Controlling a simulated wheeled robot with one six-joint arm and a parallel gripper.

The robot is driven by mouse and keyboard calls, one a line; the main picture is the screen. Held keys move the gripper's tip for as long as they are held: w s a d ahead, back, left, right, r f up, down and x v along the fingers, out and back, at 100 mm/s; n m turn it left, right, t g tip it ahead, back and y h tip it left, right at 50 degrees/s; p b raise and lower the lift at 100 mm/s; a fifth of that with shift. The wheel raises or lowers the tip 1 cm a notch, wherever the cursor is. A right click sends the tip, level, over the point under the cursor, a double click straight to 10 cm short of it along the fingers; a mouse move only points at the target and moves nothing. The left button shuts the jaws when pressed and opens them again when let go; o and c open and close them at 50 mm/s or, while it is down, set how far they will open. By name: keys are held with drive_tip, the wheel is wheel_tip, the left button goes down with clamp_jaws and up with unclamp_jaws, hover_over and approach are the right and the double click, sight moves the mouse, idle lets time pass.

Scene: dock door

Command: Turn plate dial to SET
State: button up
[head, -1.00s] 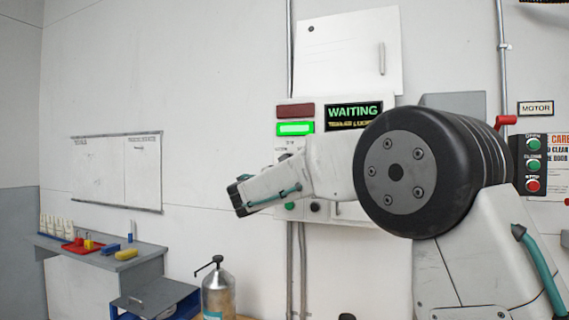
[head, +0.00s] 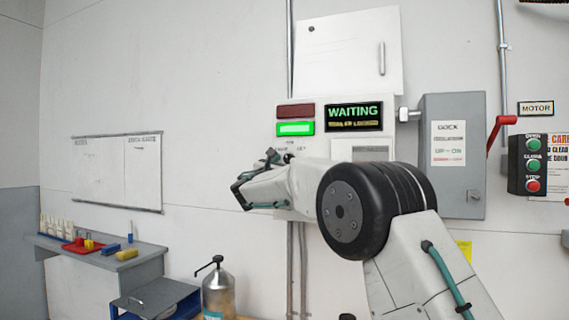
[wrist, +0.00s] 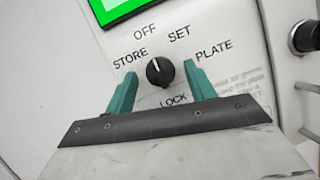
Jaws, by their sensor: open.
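The plate dial (wrist: 159,72) is a small round black knob with a white pointer mark, on the pale control panel (wrist: 225,35). The words STORE, OFF, SET, PLATE and LOCK stand around it. The white mark points up and slightly left, roughly towards OFF. My gripper (wrist: 160,80) is open, with one teal finger on each side of the dial. I cannot tell whether either finger touches it. In the head view my gripper (head: 257,180) is at the panel's lower left, and the arm hides the dial.
A lit green lamp (head: 295,129) and a WAITING display (head: 353,117) sit above the dial. A dark round knob (wrist: 306,37) is at the right in the wrist view. A grey box (head: 455,185) with a red lever (head: 500,131) stands right of the panel.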

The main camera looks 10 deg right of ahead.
drive_tip(key=shift+c, duration=0.3)
drive_tip(key=c, duration=0.9)
